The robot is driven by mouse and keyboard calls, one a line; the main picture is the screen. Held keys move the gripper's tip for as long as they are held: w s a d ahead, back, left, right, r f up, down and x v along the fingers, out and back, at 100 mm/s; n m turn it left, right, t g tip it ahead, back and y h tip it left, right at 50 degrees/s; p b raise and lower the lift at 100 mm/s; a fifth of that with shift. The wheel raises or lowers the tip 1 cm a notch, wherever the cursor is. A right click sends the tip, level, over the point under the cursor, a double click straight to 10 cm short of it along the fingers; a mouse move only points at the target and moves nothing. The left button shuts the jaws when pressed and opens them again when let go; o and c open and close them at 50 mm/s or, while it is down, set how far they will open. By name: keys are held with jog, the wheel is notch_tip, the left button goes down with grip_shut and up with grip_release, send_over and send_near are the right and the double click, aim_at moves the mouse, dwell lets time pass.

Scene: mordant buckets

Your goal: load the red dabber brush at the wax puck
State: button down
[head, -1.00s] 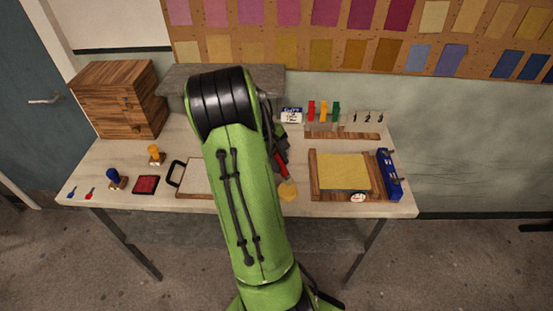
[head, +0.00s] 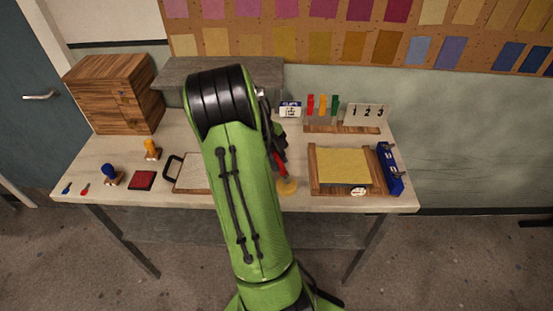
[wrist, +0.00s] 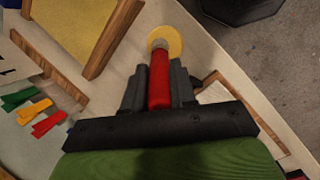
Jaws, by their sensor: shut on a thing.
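My gripper (wrist: 158,88) is shut on the red dabber brush (wrist: 158,75), which lies between the two dark fingers. The red handle also shows in the head view (head: 279,163), beside my arm. The brush's pale tip end points at the round yellow wax puck (wrist: 165,38) and overlaps it in the wrist view. The puck also shows in the head view (head: 288,187), near the table's front edge. I cannot tell whether the tip touches the wax. My arm hides most of the gripper in the head view.
A wooden frame with a yellow sheet (head: 343,170) stands right of the puck, beside a blue object (head: 389,169). Red, orange and green pieces (head: 322,105) stand behind. A clipboard (head: 192,173), a red pad (head: 142,180) and two stamps are at left. The wooden drawers (head: 113,95) stand back left.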

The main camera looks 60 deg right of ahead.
aim_at(276, 151)
jog(key=shift+f, duration=0.55)
dwell(1.2)
jog(key=shift+r, duration=0.1)
notch_tip(276, 151, up, 7)
jog(key=p, duration=0.6)
jog(key=shift+r, duration=0.1)
